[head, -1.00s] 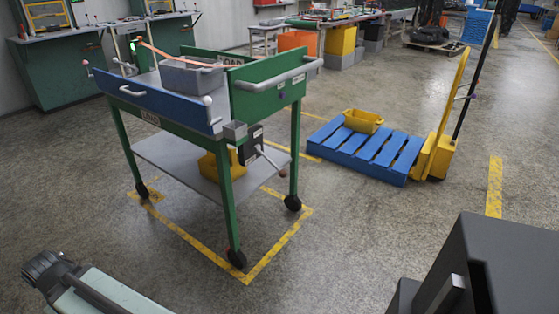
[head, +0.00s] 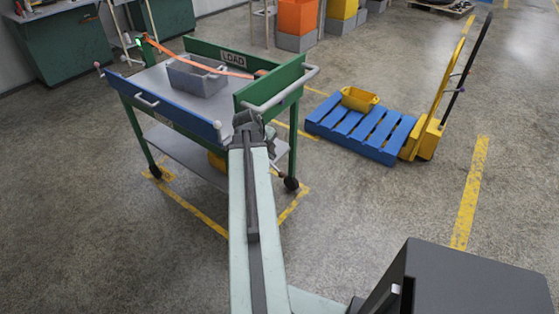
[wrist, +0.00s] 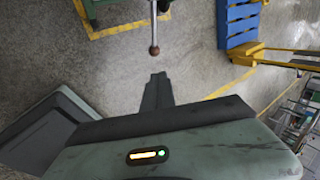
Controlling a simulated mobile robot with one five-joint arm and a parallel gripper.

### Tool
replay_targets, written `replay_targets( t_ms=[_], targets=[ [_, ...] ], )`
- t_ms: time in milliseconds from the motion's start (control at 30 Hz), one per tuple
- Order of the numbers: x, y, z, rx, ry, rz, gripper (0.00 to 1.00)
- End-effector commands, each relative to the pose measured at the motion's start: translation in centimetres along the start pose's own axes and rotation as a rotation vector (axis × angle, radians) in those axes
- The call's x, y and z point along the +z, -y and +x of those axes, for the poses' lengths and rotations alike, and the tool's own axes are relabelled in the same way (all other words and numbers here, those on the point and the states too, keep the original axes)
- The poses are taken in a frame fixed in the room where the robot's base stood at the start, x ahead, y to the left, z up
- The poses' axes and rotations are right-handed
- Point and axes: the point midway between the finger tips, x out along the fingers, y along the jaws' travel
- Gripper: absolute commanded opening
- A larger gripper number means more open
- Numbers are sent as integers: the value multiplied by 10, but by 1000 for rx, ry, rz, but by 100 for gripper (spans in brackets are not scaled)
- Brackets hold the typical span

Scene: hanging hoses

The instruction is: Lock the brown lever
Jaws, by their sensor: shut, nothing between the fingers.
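The brown lever shows in the wrist view as a thin rod ending in a brown ball knob (wrist: 154,50); it hangs from the top of the picture, beside the cart's green leg. My gripper (wrist: 158,76) is shut and empty, its tips a little below the knob in the picture and apart from it. In the head view my arm reaches up to the cart's near right corner. It hides most of the lever and its mount there.
The green cart (head: 140,85) has a blue near side, a grey bin (head: 197,82) and an orange strap (head: 190,63). A blue pallet (head: 365,128) with a yellow bin (head: 358,99) and a yellow pallet truck (head: 427,135) stand to the right. Floor between cart and pallet is clear.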

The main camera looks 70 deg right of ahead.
Motion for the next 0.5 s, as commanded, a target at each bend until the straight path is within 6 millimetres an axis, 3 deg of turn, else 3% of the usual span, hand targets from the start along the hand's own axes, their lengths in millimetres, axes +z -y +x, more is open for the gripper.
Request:
replay_targets(
  t_ms=[267,500],
  targets=[
    [2,-4,36,1,0,-3,0],
    [2,-5,89,1,1,-3,0]
  ],
)
